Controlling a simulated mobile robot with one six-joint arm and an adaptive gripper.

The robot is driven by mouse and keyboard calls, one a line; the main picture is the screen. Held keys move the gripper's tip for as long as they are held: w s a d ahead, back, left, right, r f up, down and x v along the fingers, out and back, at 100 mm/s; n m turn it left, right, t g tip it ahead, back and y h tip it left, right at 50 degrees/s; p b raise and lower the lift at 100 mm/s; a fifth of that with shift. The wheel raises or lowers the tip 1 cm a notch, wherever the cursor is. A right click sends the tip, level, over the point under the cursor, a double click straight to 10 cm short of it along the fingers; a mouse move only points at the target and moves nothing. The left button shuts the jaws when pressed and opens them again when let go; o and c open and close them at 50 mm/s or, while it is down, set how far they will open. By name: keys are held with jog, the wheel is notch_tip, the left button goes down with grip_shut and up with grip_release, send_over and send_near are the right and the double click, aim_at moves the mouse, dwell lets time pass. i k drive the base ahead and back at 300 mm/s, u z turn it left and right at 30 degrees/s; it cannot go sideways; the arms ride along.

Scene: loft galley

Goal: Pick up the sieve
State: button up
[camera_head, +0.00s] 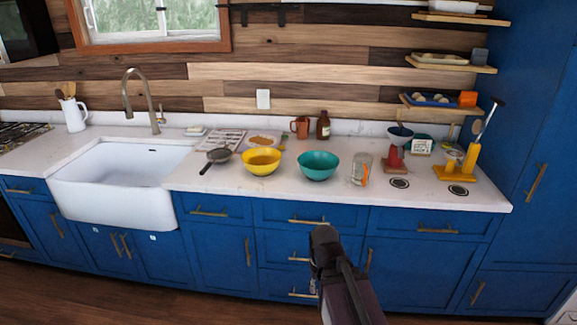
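The sieve (218,155) looks like a small dark round bowl with a dark handle. It lies on the white counter between the sink and the yellow bowl, and its handle points toward the front left. My gripper (323,235) is in front of the blue drawers, below the counter edge, to the right of the sieve and well apart from it. I see it from behind, dark and small, and its fingers are not clear. Nothing shows in it.
A yellow bowl (261,162) stands close to the right of the sieve, then a teal bowl (318,166) and a glass jar (361,169). A patterned tray (222,139) lies behind the sieve. The white sink (118,195) is to the left.

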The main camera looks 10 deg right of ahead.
aim_at(218, 156)
jog(key=i, duration=0.9)
jog(key=z, duration=0.05)
